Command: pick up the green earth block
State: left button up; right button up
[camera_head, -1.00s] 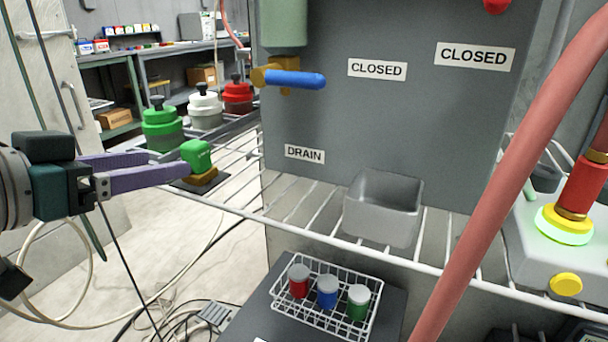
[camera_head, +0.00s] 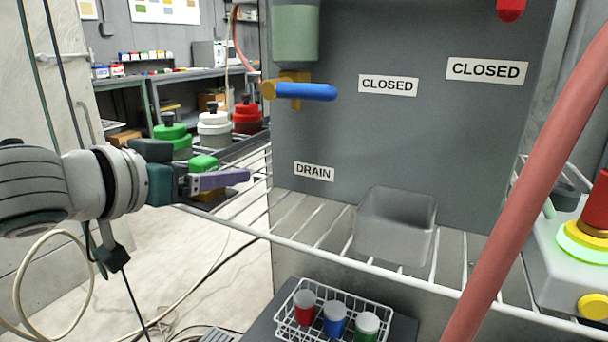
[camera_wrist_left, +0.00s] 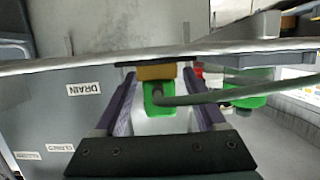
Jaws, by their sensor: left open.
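The green earth block (camera_head: 203,163) is bright green on a yellow-brown base, at the left end of the wire shelf. My left gripper (camera_head: 226,174) is open beside it, and its near purple finger hides part of the block. In the left wrist view the block (camera_wrist_left: 158,94) shows between the two purple fingers (camera_wrist_left: 159,86), with visible space on both sides. A grey bar crosses in front of it there. I cannot tell how deep it sits between them. My right gripper is not in view.
Green (camera_head: 172,140), white (camera_head: 214,130) and red (camera_head: 246,118) lidded pots stand behind the block. A grey bin (camera_head: 395,225) sits on the wire shelf. A blue-handled valve (camera_head: 305,91) is above. A pink hose (camera_head: 520,190) crosses the right. A wire basket (camera_head: 388,328) holds coloured vials below.

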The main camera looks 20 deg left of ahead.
pick_arm(q)
jog(key=shift+w+d+f, duration=0.1)
jog(key=shift+w+f, duration=0.1)
jog(key=shift+w, duration=0.45)
grip_shut()
